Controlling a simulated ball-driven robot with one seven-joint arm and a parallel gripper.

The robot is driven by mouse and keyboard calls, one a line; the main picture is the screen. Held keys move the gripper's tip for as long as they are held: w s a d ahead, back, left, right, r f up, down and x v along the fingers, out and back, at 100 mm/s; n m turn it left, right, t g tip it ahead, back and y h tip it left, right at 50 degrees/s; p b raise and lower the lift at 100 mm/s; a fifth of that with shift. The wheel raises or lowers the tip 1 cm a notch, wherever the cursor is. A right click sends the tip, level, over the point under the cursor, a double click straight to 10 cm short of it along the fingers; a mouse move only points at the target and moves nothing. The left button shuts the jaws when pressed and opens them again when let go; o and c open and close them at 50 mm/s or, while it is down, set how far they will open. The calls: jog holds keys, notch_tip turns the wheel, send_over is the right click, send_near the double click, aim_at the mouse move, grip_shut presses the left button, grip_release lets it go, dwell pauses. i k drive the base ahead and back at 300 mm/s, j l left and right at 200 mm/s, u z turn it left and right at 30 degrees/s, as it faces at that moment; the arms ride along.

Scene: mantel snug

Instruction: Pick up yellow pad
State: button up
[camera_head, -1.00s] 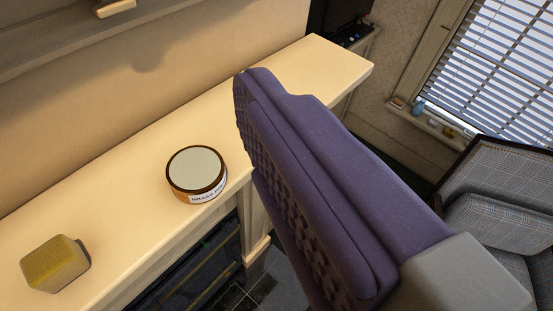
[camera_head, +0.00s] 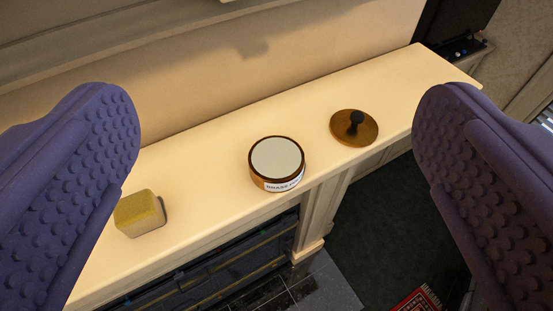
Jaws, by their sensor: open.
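The yellow pad (camera_head: 140,214) is a small block with a yellow top and paler sides. It sits on the cream mantel shelf (camera_head: 215,215) at the left, near the front edge. My gripper (camera_head: 277,150) shows as two purple studded fingers, one at each side of the view, wide open with nothing held between them. The left finger overlaps the view close to the pad's left side. I cannot tell how far it is from the pad in depth.
A round tin (camera_head: 277,163) with a pale lid and a label stands right of the pad. A brass disc with a dark knob (camera_head: 354,127) lies further right. The wall rises behind the shelf. The shelf's far right is clear.

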aim_at(137, 213)
jog(key=u, duration=0.6)
jog(key=i+l+u, duration=0.15)
jog(key=u, duration=0.35)
jog(key=i+l+u, duration=0.2)
jog(key=u, duration=0.25)
jog(key=i+l+u, duration=0.1)
jog(key=l+u, duration=0.2)
jog(key=u, duration=0.2)
